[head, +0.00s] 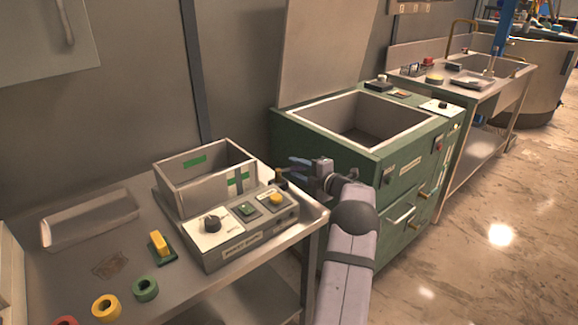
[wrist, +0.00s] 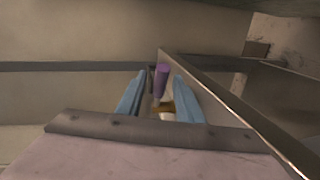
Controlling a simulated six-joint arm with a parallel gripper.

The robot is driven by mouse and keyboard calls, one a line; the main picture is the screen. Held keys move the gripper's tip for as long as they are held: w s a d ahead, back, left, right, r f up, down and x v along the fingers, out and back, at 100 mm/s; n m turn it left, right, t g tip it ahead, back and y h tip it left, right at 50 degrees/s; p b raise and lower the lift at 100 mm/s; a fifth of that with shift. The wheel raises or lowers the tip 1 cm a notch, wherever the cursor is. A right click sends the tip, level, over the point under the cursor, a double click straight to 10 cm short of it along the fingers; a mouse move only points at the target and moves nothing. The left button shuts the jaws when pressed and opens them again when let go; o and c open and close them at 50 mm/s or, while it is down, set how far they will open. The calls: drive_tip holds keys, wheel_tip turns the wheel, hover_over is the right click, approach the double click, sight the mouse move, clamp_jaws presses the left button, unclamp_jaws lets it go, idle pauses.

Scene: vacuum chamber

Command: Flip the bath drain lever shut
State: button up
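The bath (head: 168,180) is an open rectangular tank with green labels, on the left bench. A small dark lever with a brass-coloured base (head: 281,184) stands at the tank's right end. In the wrist view a purple handle (wrist: 161,82) with a brass-coloured part below it shows between the fingers; it looks like this lever. My gripper (head: 292,170) reaches in from the right beside the lever. In the wrist view its two blue fingers (wrist: 158,98) are apart, one each side of the handle, with a gap visible. Whether the drain is open cannot be told.
A control box (head: 240,232) with a black knob and a yellow button sits in front of the tank. A yellow-handled block (head: 160,247) and several coloured rings lie left of it. A green cabinet with an open basin (head: 405,150) stands close on the right.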

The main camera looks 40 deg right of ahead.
drive_tip(key=shift+w+f, duration=0.2)
drive_tip(key=shift+w, duration=0.9)
drive_tip(key=shift+w+f, duration=0.2)
drive_tip(key=shift+w, duration=0.9)
drive_tip(key=shift+c, duration=0.2)
clamp_jaws()
